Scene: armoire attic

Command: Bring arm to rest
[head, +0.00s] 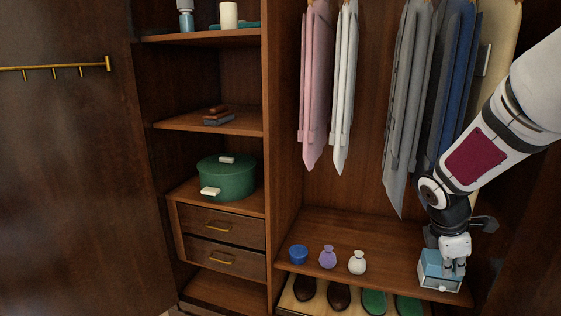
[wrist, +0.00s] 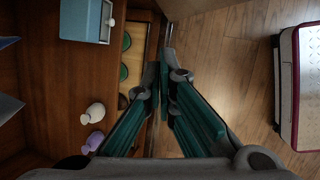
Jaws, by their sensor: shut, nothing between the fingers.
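My gripper (head: 455,266) hangs from the arm at the right of the head view, in front of a light blue box (head: 436,284) on the armoire's lower shelf. In the wrist view my gripper (wrist: 164,76) has its two fingers together at the tips, with nothing between them. There the fingers are over the shelf's front edge and the floor. The blue box (wrist: 84,20) is at the upper left in that view, apart from the fingers. In the head view my gripper hides part of the box.
Shoes (head: 339,295) lie below. Clothes (head: 407,100) hang above. A green round box (head: 226,178) sits left. Wooden floor (wrist: 222,65) is open.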

